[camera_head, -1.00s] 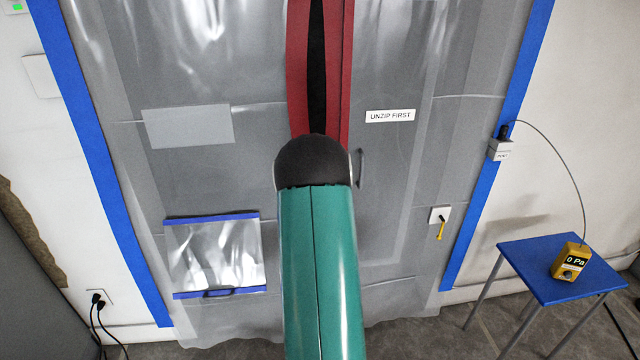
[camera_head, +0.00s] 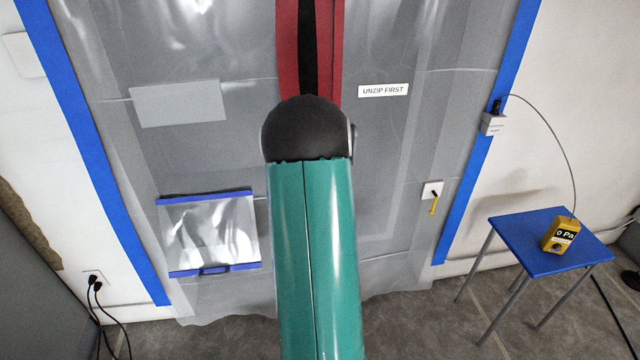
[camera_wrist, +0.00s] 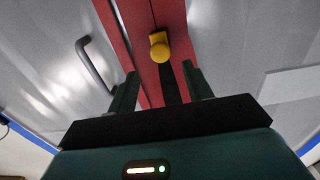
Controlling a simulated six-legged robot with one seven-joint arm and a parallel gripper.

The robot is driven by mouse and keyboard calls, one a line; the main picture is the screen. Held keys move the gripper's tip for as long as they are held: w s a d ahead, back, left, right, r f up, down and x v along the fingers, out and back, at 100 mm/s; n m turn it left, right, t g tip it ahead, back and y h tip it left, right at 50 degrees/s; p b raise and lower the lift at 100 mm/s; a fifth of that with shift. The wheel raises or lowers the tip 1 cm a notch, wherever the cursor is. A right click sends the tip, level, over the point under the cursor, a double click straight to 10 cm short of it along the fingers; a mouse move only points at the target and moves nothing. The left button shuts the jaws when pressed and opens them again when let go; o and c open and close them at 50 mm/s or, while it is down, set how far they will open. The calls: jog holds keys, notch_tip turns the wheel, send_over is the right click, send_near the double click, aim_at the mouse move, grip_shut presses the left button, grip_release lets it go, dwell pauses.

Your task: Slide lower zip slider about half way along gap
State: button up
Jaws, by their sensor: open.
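The yellow zip slider (camera_wrist: 158,46) shows in the wrist view on the red zip strip (camera_wrist: 128,40), at the end of the dark gap (camera_wrist: 172,85). My gripper (camera_wrist: 160,82) is open, with one finger on each side of the dark gap, and the slider appears just beyond the fingertips. Nothing is between the fingers that I can make out as held. In the head view the red zip strip (camera_head: 325,45) with its black gap (camera_head: 307,45) runs up the plastic sheet. My green arm hides the lower zip, the slider and the gripper there.
A grey handle (camera_wrist: 92,62) stands out beside the strip in the wrist view. The grey plastic sheet (camera_head: 400,140) has an "UNZIP FIRST" label (camera_head: 383,90) and a blue-edged flap (camera_head: 208,232). A blue stool (camera_head: 525,257) with a yellow gauge (camera_head: 559,236) stands at right.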

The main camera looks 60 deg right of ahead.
jog(key=v, duration=0.5)
jog(key=shift+w, duration=0.1)
dwell(0.4)
